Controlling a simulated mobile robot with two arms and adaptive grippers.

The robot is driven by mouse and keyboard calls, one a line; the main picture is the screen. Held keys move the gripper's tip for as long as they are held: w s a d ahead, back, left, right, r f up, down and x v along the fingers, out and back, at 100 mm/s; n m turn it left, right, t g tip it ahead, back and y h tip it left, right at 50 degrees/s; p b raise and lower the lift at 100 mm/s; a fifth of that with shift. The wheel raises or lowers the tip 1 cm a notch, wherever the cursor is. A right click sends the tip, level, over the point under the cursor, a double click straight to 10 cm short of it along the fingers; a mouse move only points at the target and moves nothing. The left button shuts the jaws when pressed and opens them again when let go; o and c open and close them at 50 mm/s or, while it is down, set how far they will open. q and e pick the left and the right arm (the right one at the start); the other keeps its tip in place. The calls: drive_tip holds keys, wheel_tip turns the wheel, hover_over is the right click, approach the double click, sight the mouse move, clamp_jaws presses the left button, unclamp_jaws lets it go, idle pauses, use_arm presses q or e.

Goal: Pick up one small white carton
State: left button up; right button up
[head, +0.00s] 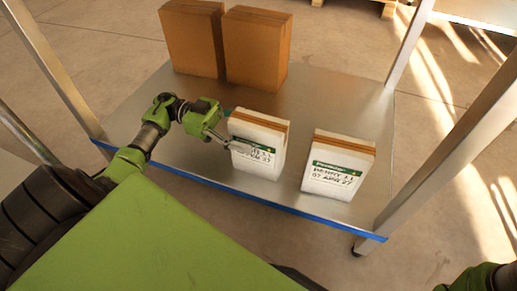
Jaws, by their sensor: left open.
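Two small white cartons with brown tape across the top and green labels stand upright on a metal shelf (300,92). The left white carton (262,163) is near the middle, and the right white carton (333,187) stands apart from it to the right. My left gripper (231,128) is open at the left carton's left edge. One finger reaches across its front and the other is by its upper left corner. I cannot tell whether the fingers touch it. My right gripper is not in view; only a bit of my right arm shows at the bottom right corner.
Two larger brown boxes (192,42) stand side by side at the back left of the shelf. Metal posts (455,135) rise at its corners. Blue tape (275,205) runs along the front edge. The back right of the shelf is clear.

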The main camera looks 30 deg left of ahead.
use_arm(q)
drive_tip(key=shift+w+d+b, duration=0.25)
drive_tip(key=shift+d+b, duration=0.05)
drive_tip(key=shift+d, duration=0.85)
clamp_jaws()
drive_tip(key=shift+r, duration=0.15)
drive_tip(key=shift+r, duration=0.1)
